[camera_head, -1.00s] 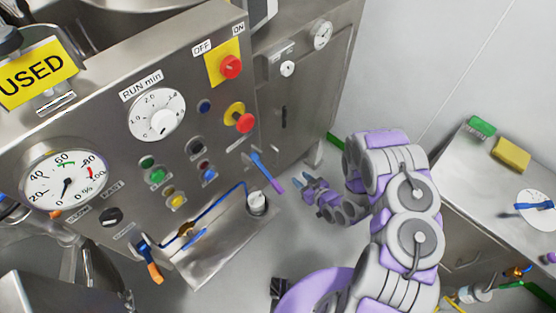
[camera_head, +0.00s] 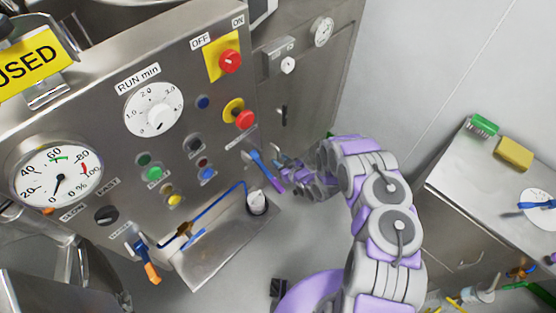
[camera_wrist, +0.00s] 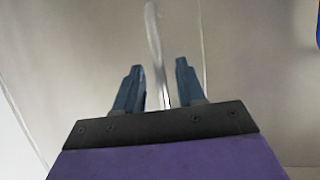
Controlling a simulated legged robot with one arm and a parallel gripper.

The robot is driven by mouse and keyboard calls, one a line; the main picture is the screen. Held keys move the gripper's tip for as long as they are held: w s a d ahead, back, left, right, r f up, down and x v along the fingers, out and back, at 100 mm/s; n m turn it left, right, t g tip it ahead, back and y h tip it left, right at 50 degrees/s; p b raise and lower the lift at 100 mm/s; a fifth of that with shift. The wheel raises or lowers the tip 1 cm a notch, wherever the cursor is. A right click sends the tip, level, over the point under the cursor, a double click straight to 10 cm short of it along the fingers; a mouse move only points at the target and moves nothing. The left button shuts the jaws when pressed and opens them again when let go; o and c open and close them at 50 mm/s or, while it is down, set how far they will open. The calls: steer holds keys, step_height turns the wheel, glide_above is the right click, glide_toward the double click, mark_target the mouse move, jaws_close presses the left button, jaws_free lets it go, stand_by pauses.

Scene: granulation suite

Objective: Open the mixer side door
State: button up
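The mixer side door (camera_head: 298,103) is a grey steel panel beside the control panel in the head view. It looks closed, with a dark slim handle (camera_head: 284,116) on it. In the wrist view my gripper (camera_wrist: 157,82) is open, with two blue-grey fingers apart. A pale, slim upright bar (camera_wrist: 154,48), seemingly the handle, shows between and beyond the fingers. Contact cannot be told.
The control panel (camera_head: 110,160) with knobs and buttons stands left of my arm. A steel bench (camera_head: 475,190) with a green brush and yellow sponge is at right.

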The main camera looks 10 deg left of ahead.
steer(key=shift+x, duration=1.1)
jaws_close()
